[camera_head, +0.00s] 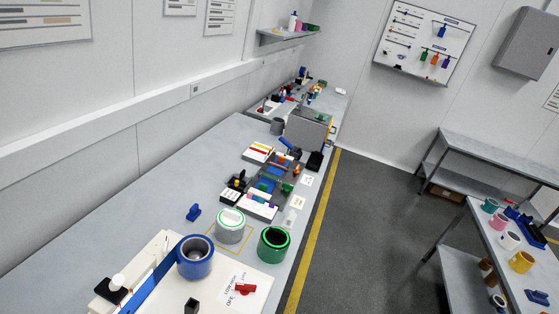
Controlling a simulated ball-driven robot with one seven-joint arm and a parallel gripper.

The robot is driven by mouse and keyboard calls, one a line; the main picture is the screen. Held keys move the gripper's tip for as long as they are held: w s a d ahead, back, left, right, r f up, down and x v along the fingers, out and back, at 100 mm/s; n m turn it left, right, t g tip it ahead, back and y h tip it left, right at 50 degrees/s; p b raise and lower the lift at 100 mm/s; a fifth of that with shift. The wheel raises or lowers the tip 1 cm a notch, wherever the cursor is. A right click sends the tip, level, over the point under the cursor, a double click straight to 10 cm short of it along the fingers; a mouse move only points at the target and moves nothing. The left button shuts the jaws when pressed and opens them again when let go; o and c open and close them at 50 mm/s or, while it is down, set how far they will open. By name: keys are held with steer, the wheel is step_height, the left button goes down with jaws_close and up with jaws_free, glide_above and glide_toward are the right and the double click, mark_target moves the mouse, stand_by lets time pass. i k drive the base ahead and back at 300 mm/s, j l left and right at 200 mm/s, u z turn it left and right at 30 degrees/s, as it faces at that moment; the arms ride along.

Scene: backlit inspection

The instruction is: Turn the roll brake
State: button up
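A small red lever (245,289), the likely roll brake, sits at the bottom of the view on a cream board (262,283). A white label with black lettering lies beside it; I read "OFF", the rest is too small to be sure. A large blue roll (195,257) with a grey core stands on the same board, up and left of the lever. A blue strip (147,290) runs from near the roll toward the lower left. My gripper is not in view, and nothing of it shows near the lever.
A white-topped roll (230,224) and a green-rimmed dark roll (274,243) stand behind the board. A small blue item (193,212) lies on the grey bench (150,200). Trays and parts crowd the bench farther back. Floor is clear to the right, before a shelf table (488,235).

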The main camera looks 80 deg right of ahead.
mark_target(245, 289)
steer(key=z, duration=1.75)
